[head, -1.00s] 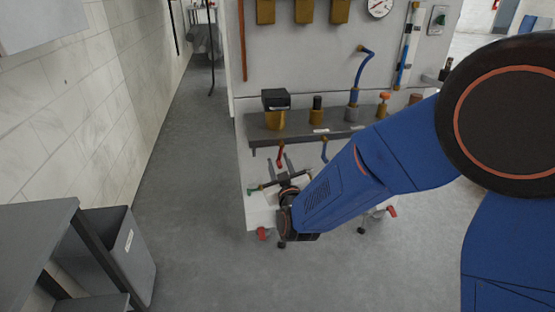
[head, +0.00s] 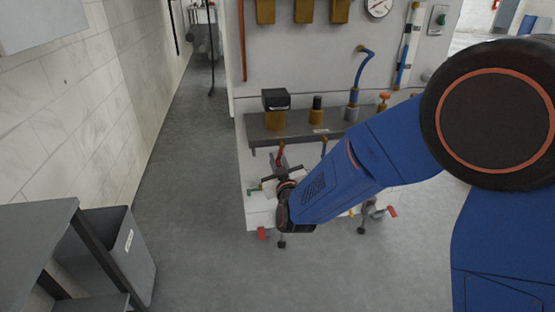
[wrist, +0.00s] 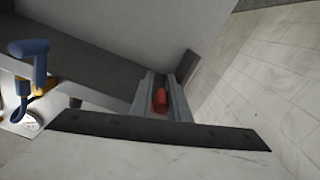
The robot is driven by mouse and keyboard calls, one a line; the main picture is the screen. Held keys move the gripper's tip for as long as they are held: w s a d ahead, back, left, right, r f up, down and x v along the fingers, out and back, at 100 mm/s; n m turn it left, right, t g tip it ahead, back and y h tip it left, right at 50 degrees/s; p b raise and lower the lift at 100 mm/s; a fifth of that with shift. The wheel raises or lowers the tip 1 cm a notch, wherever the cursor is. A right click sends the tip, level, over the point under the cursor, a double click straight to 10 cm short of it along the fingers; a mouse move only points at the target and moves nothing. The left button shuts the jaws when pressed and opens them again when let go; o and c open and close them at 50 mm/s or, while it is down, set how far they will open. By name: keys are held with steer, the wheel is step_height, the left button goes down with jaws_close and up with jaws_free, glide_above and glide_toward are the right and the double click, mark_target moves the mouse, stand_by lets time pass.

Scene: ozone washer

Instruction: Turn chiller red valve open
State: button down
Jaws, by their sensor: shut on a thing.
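The red valve handle (head: 281,154) hangs below the front edge of the grey shelf on the white washer panel. My gripper (head: 279,160) is at this handle, in front of the panel. In the wrist view, the red handle (wrist: 160,99) sits between the two grey fingers of my gripper (wrist: 161,92), which are shut on it. The valve's body is hidden, and I cannot tell how far the handle is turned.
Red handles (head: 262,233) show near the floor. A grey bin (head: 115,250) stands at left. Floor between bin and washer is clear.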

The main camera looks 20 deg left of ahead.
steer(key=shift+a, duration=0.1)
steer(key=shift+s+a+r+m, duration=0.3)
steer(key=shift+a+m, duration=0.15)
steer(key=shift+m, duration=0.7)
steer(key=shift+s+a+r+m, duration=0.35)
steer(key=shift+a+m, duration=0.1)
steer(key=shift+m, duration=0.75)
steer(key=shift+s+a+r+m, duration=0.3)
steer(key=shift+a+m, duration=0.15)
steer(key=shift+m, duration=0.7)
steer(key=c, duration=1.7)
jaws_free()
steer(key=shift+c, duration=0.2)
steer(key=v, duration=1.7)
steer(key=shift+d, duration=0.2)
